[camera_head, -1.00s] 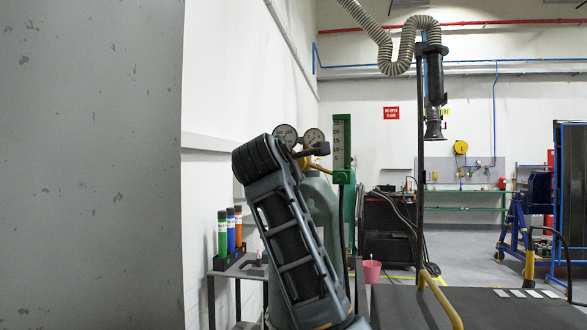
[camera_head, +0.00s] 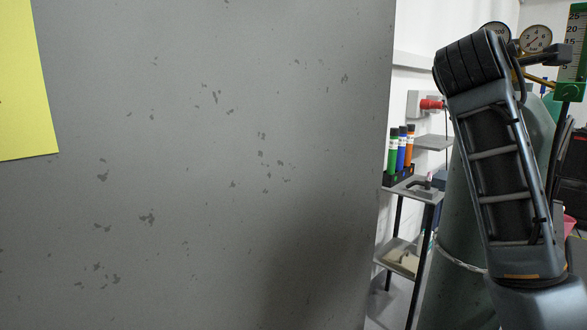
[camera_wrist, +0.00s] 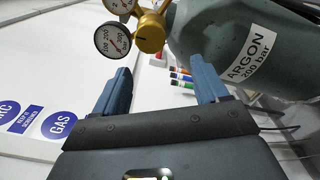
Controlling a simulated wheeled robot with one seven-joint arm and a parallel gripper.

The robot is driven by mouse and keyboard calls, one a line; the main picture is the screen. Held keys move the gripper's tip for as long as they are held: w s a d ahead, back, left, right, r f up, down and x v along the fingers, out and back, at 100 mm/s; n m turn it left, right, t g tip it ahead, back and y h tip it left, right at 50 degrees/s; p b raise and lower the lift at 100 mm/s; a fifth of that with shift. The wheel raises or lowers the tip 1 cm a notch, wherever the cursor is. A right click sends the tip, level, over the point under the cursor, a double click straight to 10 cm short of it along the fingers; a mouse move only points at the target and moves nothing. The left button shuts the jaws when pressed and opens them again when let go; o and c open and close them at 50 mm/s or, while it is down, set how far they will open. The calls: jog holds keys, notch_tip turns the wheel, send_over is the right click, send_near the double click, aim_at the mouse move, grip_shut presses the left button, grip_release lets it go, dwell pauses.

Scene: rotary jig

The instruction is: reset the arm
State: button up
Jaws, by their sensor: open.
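My arm (camera_head: 495,165) stands raised and bent at the right of the head view, in front of the gas cylinder. My gripper is not visible in the head view. In the wrist view my gripper (camera_wrist: 160,66) is open, with two blue fingers apart and nothing between them. A grey-green cylinder (camera_wrist: 225,40) labelled argon lies beyond the right finger in that view. Its brass regulator with pressure gauges (camera_wrist: 113,40) is beyond and above the fingers.
A large grey scuffed panel (camera_head: 210,170) fills most of the head view, with a yellow sheet (camera_head: 25,90) at its left. Between panel and cylinder stands a small shelf (camera_head: 415,188) bearing coloured tubes (camera_head: 401,148). Blue round signs (camera_wrist: 59,125) are on the white wall.

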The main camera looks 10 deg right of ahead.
jog(key=a+f+t+y, duration=0.2)
jog(key=a+f+y, duration=0.1)
jog(key=f, duration=1)
jog(key=s+a+f+m+t+y, duration=0.15)
jog(key=s+a+f, duration=0.25)
jog(key=f, duration=0.5)
jog(key=s+a+f+y, duration=0.3)
jog(key=s+a+f, duration=0.1)
jog(key=f, duration=0.5)
jog(key=s+a+f+m+y, duration=0.15)
jog(key=s+a+f, duration=0.3)
jog(key=f, duration=0.45)
jog(key=s+a+f+m+y, duration=0.2)
jog(key=s+f, duration=0.2)
jog(key=s, duration=0.5)
jog(key=s+a+f+m+y, duration=0.1)
jog(key=s+a+f+y, duration=0.15)
jog(key=s, duration=0.75)
jog(key=s+r+m, duration=0.2)
jog(key=s+m, duration=0.1)
jog(key=s, duration=0.7)
jog(key=s+r+m, duration=0.3)
jog(key=s+m, duration=0.1)
jog(key=s, duration=0.6)
jog(key=shift+s, duration=0.25)
jog(key=shift+y, duration=0.25)
